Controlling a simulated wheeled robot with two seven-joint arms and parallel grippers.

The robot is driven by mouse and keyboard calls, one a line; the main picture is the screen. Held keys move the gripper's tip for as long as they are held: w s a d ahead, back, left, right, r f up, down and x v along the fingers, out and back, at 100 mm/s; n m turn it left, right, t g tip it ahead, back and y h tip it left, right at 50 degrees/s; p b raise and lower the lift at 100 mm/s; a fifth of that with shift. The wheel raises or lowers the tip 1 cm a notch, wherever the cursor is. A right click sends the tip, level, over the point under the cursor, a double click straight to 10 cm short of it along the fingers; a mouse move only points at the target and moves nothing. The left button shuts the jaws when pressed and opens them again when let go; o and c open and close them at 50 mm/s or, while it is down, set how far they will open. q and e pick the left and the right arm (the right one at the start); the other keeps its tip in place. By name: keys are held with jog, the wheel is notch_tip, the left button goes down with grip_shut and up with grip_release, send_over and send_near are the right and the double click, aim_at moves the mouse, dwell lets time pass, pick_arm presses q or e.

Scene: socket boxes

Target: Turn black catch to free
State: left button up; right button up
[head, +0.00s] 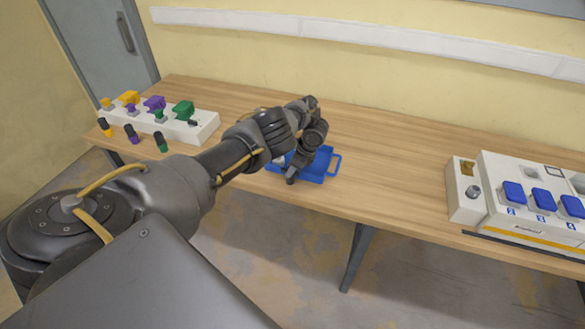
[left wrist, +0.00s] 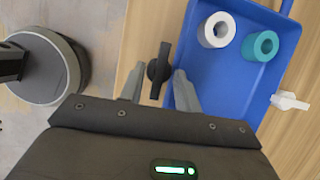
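In the left wrist view the black catch (left wrist: 158,68) is a small winged handle at the edge of the blue tray (left wrist: 228,88), its long side running up and down in the picture. My left gripper (left wrist: 160,88) is open, with one finger on each side of the catch and a gap visible on both sides. In the head view my left gripper (head: 291,178) is low at the front of the blue tray (head: 318,177), and the arm hides the catch. A white catch (left wrist: 290,102) sits at the tray's other side. My right gripper is out of view.
On the wooden table (head: 395,170), a white box with coloured plugs (head: 160,115) stands left and a white socket box with blue covers (head: 520,205) right. Bare table lies between tray and right box.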

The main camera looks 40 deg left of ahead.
pick_arm(q)
jog(key=p+v, duration=0.4)
jog(key=v, duration=0.6)
jog(key=shift+d+r, duration=0.15)
jog(key=shift+r, duration=0.2)
